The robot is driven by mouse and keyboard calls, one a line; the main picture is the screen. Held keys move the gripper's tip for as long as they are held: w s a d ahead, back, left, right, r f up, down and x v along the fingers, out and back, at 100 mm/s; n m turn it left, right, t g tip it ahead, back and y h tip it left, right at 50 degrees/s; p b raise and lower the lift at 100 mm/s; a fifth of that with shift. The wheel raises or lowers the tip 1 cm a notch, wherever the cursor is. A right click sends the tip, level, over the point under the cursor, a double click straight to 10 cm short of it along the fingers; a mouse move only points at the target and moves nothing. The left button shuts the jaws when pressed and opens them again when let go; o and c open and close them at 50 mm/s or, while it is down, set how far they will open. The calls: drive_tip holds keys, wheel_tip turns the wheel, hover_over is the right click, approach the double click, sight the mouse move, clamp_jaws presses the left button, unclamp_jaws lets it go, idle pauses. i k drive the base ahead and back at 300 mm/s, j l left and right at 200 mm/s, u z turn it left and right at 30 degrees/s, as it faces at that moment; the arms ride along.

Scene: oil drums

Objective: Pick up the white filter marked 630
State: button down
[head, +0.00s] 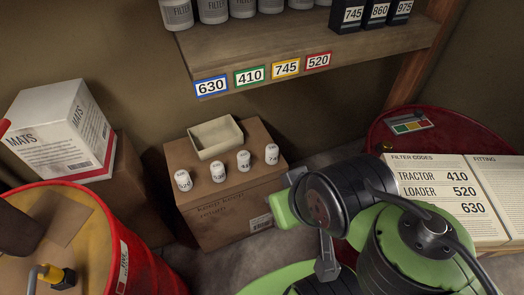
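Several small white filters stand upright in a slanting row on top of a cardboard box (222,228) in the middle of the head view. The leftmost white filter (183,181) carries a mark that looks like 520. The marks on the second filter (218,172), the third filter (243,161) and the rightmost filter (272,154) are too small to read surely. My green and black arm fills the lower right, to the right of the box and in front.
An open shallow tray (233,151) sits behind the filters on the box. A wooden shelf (270,50) with number tags, white canisters and black boxes overhangs behind. A MATS box (58,135) and red drum (135,265) are left. A code board (440,170) and another drum (470,125) are right.

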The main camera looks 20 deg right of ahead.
sight(218, 174)
drive_tip(key=i+j+u, duration=0.1)
drive_tip(key=u, duration=0.3)
drive_tip(key=i+u, duration=0.15)
drive_tip(key=u, duration=0.2)
drive_tip(key=i+u, duration=0.15)
drive_tip(key=u, duration=0.25)
